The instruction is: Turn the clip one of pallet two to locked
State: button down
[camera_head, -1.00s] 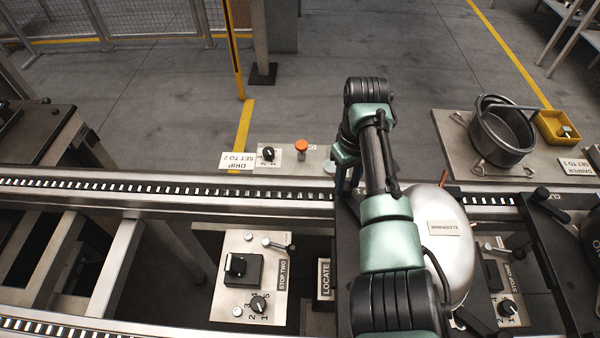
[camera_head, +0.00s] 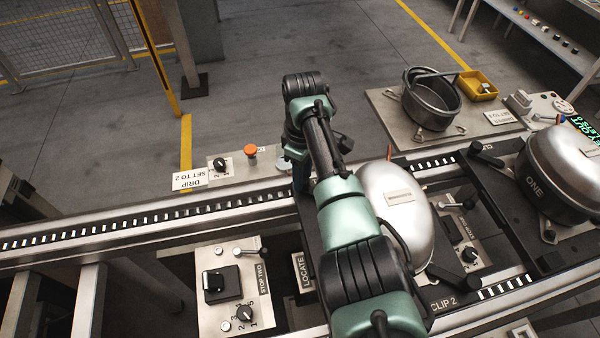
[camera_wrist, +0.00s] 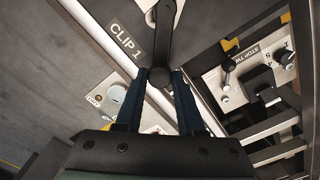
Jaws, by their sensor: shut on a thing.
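In the wrist view, clip one is a black lever (camera_wrist: 166,30) with a round knob at its near end, beside the CLIP 1 label (camera_wrist: 126,40) on a dark pallet. My gripper (camera_wrist: 160,79) has its two blue fingers closed around the knob end. The lever runs from the knob up towards the picture's top.
A STOP TWO panel (camera_head: 210,323) with knobs and a lever lies left of pallet two. A drip panel with an orange button (camera_head: 251,151) is behind the rail. A pot (camera_head: 431,103) sits behind.

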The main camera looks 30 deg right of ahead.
jog(key=shift+w+r, duration=0.1)
jog(key=c, duration=0.5)
grip_release()
notch_tip(320, 180, up, 13)
jog(key=shift+f, duration=0.1)
dwell(0.3)
